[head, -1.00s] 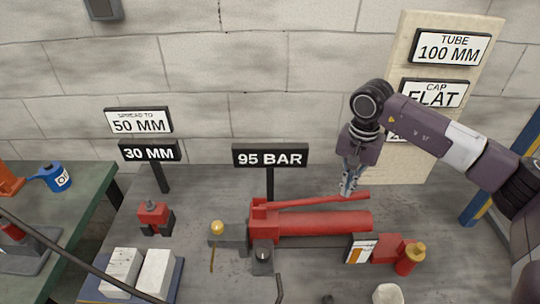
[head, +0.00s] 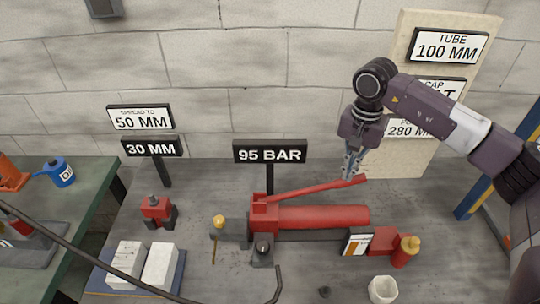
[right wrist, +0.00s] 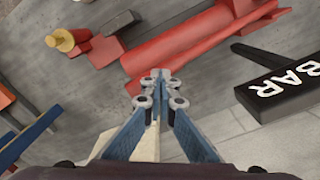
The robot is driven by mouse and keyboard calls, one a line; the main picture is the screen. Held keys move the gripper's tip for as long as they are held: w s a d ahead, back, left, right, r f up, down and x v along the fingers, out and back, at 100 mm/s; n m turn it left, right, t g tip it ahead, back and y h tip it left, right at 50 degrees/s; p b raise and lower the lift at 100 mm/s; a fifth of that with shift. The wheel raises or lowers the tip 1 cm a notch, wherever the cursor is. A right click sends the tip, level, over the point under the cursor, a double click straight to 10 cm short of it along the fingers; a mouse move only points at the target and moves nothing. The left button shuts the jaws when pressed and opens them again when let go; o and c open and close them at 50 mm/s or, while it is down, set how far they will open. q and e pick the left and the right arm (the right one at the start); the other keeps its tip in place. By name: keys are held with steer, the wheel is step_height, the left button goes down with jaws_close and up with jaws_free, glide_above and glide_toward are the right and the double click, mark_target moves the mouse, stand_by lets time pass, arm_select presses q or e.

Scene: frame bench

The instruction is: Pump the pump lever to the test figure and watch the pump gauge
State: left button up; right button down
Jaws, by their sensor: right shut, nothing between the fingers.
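The red pump lever (head: 315,189) slants up to the right above the red pump cylinder (head: 325,217) on the bench. My right gripper (head: 347,176) is shut and empty, with its fingertips at the lever near its free end; whether they touch it I cannot tell. The right wrist view shows the fingertips (right wrist: 160,90) close together near the red pump. A small panel with white and orange on it (head: 357,242) sits at the pump's right end and may be the pump gauge; no reading is legible. A black sign reading 95 BAR (head: 270,151) stands behind the pump. My left gripper is out of view.
A red-and-black tool (head: 156,209) and pale blocks (head: 160,265) on a blue base are left of the pump. A white cup (head: 383,289) stands at front right. A board with signs (head: 405,160) stands behind my right arm. A dark cable crosses the lower left.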

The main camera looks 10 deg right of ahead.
steer(key=shift+f, duration=0.1)
step_height(320, 180, down, 9)
steer(key=b, duration=0.7)
steer(key=shift+r+p, duration=0.45)
steer(key=shift+r, duration=0.15)
step_height(320, 180, up, 8)
steer(key=p, duration=0.5)
steer(key=shift+r, duration=0.1)
steer(key=shift+r+p, duration=1.55)
steer(key=shift+r, duration=0.95)
steer(key=shift+f, duration=0.1)
